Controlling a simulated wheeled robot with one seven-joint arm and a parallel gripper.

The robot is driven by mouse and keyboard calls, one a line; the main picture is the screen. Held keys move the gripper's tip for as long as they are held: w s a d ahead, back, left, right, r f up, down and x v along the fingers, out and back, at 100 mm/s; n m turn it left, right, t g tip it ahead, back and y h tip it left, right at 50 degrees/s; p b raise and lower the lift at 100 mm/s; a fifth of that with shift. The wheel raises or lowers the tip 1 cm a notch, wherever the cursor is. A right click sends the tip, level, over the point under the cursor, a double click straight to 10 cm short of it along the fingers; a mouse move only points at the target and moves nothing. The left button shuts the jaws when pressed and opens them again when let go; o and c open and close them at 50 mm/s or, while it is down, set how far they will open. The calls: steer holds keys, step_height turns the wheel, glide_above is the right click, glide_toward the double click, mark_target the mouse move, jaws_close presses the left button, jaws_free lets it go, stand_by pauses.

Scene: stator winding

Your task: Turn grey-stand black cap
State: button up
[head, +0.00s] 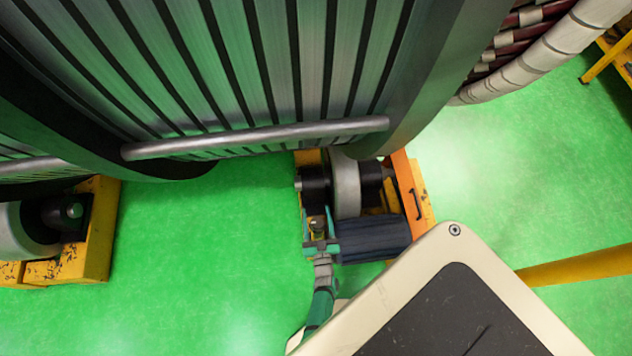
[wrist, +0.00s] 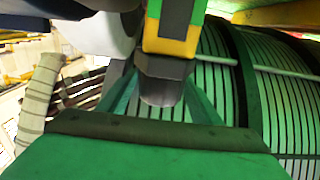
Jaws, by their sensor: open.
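A dark, faceted cap (wrist: 162,68) with a grey round end hangs from a yellow-and-green block (wrist: 170,30) in the wrist view. My gripper (wrist: 162,100) is open, with one green finger on each side of this cap. I cannot tell whether the fingers touch it. In the head view my gripper (head: 320,242) is at the near left side of a yellow-orange roller stand (head: 415,190). The stand carries a grey roller (head: 346,187) with black parts on both sides. No clearly grey stand shows, and the cap is not clear in the head view.
The large slatted stator (head: 240,70) fills the top of the head view, close above the stand. A ribbed dark cylinder (head: 370,238) lies right of my gripper. Another yellow stand (head: 98,230) is at left. Green floor (head: 200,260) between the stands is clear.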

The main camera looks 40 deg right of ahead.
steer(key=shift+w+d, duration=0.4)
steer(key=shift+w, duration=0.2)
steer(key=shift+c, duration=0.5)
steer(key=c, duration=0.9)
steer(key=shift+c, duration=0.2)
steer(key=shift+m+h, duration=0.3)
steer(key=shift+h, duration=0.1)
